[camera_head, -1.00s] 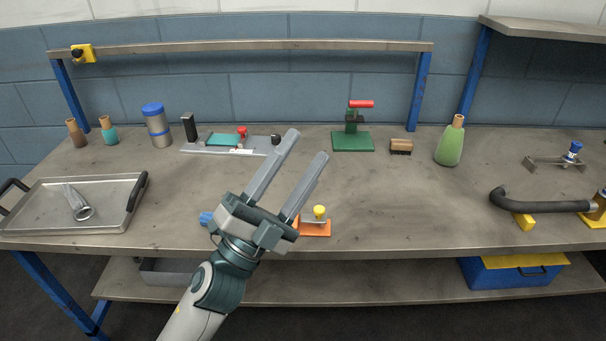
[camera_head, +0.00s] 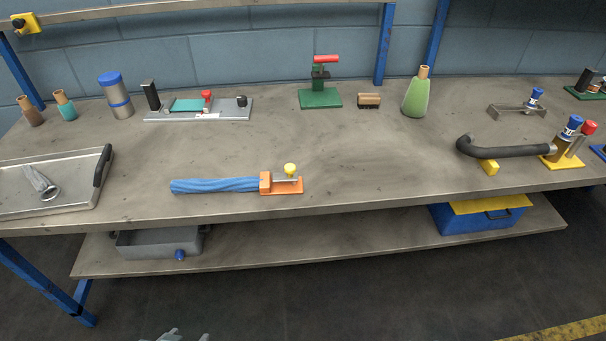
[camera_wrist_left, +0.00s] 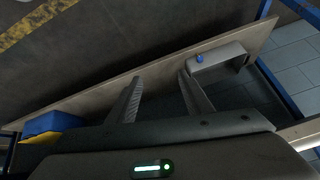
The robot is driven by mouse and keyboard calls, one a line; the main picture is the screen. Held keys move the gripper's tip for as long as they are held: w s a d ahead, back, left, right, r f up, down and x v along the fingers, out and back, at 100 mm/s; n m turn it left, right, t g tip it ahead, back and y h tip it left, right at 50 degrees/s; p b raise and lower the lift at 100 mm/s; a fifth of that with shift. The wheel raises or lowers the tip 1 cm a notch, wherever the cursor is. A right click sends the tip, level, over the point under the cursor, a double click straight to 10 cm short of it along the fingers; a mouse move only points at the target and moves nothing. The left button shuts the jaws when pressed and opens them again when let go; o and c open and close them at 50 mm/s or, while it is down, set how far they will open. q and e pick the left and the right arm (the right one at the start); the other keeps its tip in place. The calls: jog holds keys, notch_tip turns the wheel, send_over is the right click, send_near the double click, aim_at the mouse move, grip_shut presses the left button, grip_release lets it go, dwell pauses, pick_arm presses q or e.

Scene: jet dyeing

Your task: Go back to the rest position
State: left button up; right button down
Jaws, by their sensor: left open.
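My left gripper (camera_head: 176,336) shows only as a small part at the bottom edge of the head view, in front of the bench and below its top. In the left wrist view my left gripper (camera_wrist_left: 160,84) is open, with nothing between its two fingers. The fingers point toward the lower shelf (camera_wrist_left: 110,88) and the floor. The rest of my left arm is out of the head view. My right gripper is in neither view.
The bench top (camera_head: 370,165) holds a blue cloth roll (camera_head: 215,186) at an orange clamp (camera_head: 285,187), a metal tray (camera_head: 75,190) and a black curved hose (camera_head: 505,150). A grey bin (camera_head: 155,243) and a blue box (camera_head: 470,219) sit on the lower shelf. The floor in front is clear.

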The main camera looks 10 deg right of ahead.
pick_arm(q)
jog(key=s+f+g, duration=0.4)
jog(key=s, duration=0.6)
jog(key=w+d+f+t+p, duration=0.1)
jog(key=w+f, duration=0.2)
jog(key=f, duration=0.5)
jog(key=w+f+p, duration=0.1)
jog(key=w+f, duration=0.1)
jog(key=f, duration=0.6)
jog(key=s+d+f+t+h+p, duration=0.1)
jog(key=s+f, duration=0.2)
jog(key=f, duration=1.1)
jog(key=shift+d+f, duration=0.2)
jog(key=shift+d, duration=0.15)
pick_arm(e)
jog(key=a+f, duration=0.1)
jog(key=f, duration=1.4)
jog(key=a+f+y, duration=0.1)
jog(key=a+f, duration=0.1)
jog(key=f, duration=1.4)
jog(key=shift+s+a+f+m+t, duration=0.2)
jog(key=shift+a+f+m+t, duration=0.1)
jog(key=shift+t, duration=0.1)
pick_arm(q)
jog(key=shift+s, duration=0.1)
